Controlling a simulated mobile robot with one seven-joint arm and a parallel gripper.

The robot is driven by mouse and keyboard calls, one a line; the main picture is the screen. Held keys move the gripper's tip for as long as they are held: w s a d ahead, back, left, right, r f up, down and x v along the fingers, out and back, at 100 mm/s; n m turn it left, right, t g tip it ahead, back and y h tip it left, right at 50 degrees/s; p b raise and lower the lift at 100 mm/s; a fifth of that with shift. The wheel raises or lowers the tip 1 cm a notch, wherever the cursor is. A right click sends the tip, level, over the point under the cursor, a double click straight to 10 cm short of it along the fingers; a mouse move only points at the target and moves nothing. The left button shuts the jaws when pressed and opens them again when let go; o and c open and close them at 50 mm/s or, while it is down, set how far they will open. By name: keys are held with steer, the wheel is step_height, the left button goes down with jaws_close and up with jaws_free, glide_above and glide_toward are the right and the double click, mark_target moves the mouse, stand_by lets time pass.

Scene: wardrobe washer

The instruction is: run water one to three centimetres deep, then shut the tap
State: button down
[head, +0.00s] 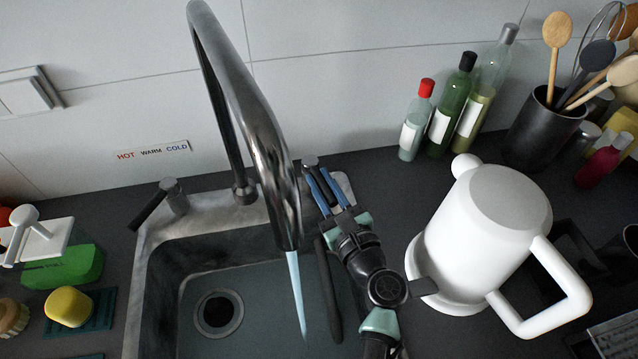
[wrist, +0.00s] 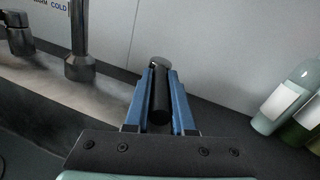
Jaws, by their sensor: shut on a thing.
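The tall chrome tap (head: 262,130) arches over the sink, and a thin pale-blue stream of water (head: 297,290) runs from its spout into the basin (head: 180,255). The round drain (head: 218,313) shows at the bottom; I cannot tell the water's depth. My gripper (head: 324,188) is at the right-hand tap lever (wrist: 160,95), behind the basin's right side. In the wrist view its blue fingers (wrist: 161,112) stand on both sides of the black lever, shut on it. The left-hand lever (head: 160,203) stands free below the hot, warm, cold label (head: 152,151).
A white jug (head: 485,235) stands on the dark counter right of my arm. Several bottles (head: 440,125) and a black utensil pot (head: 540,130) stand at the back right. A yellow sponge (head: 68,306) and a green sponge holder (head: 65,268) lie left of the sink.

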steer(key=c, duration=0.8)
jaws_free()
steer(key=shift+o, duration=0.2)
steer(key=v, duration=1.2)
